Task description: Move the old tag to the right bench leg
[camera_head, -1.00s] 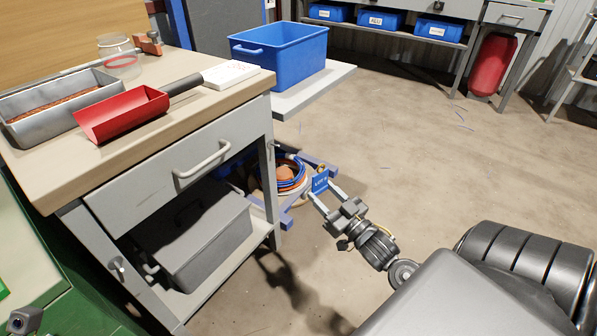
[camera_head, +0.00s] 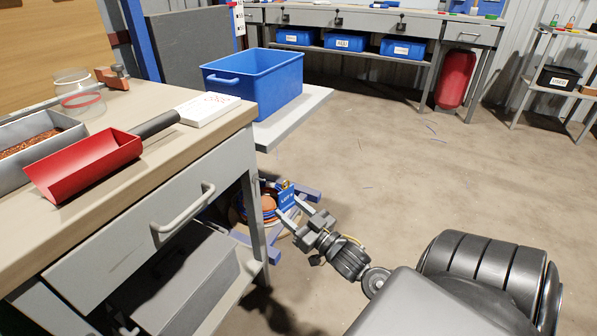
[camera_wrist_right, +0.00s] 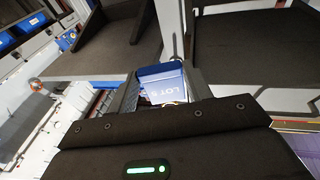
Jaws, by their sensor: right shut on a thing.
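My right gripper (camera_head: 291,211) is shut on a small blue tag (camera_head: 287,197) with white lettering. Whether this tag is the old one I cannot tell. My left gripper is not in view.
Orange and blue cable coils (camera_head: 268,207) lie on a blue-framed stand behind the tag. A blue bin (camera_head: 255,85) rests on a grey side shelf (camera_head: 295,118). A red scoop (camera_head: 85,165) lies on the bench top. The floor to the right is clear.

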